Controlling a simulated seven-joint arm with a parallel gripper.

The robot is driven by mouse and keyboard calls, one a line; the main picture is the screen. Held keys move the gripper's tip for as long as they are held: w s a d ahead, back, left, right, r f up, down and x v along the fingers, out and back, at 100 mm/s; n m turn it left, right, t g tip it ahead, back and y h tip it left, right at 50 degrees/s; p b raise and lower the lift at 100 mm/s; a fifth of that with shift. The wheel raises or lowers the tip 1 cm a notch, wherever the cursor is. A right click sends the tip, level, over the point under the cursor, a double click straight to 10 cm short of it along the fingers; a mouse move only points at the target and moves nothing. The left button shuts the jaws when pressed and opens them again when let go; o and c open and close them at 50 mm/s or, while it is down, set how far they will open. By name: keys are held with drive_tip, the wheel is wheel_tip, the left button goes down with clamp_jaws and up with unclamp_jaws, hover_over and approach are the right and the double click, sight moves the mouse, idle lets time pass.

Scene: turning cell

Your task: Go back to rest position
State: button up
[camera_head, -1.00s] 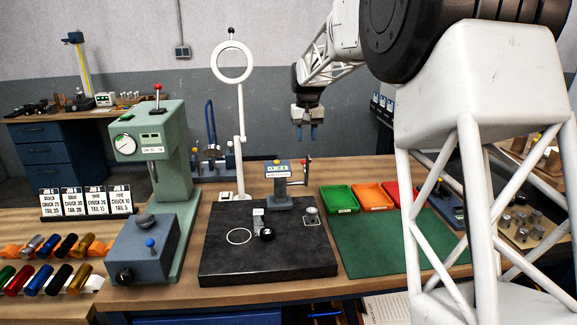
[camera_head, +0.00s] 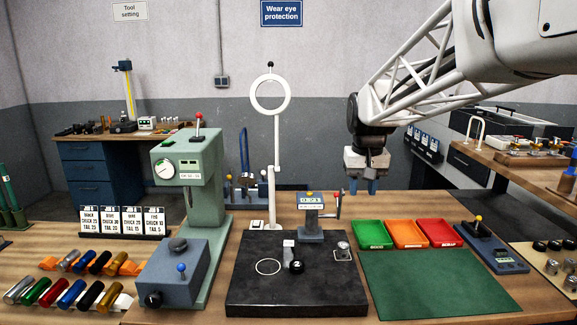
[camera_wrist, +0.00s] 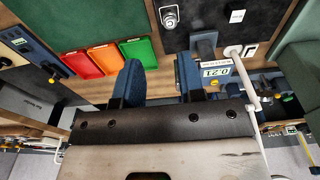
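My gripper (camera_head: 362,187) hangs from my arm in the upper right of the head view, pointing down. It is above the back of the bench, near the coloured trays. Its two blue fingers stand apart with nothing between them. The wrist view also shows the open, empty fingers (camera_wrist: 160,78), with a small digital gauge (camera_wrist: 213,72) beyond the right finger.
Green (camera_head: 373,235), orange (camera_head: 406,234) and red (camera_head: 438,233) trays lie behind a green mat (camera_head: 435,285). A black plate (camera_head: 300,290) and a green press (camera_head: 205,190) stand left. A white ring stand (camera_head: 277,150) rises behind the plate.

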drive_tip(key=s+f, duration=0.3)
drive_tip(key=s, duration=0.8)
drive_tip(key=s+f+t, duration=0.1)
drive_tip(key=s+f, duration=0.3)
drive_tip(key=s, duration=0.7)
drive_tip(key=s+f, duration=0.3)
drive_tip(key=s, duration=0.8)
drive_tip(key=shift+s+d+f, duration=0.2)
drive_tip(key=shift+d+f, duration=0.1)
drive_tip(key=shift+d, duration=0.05)
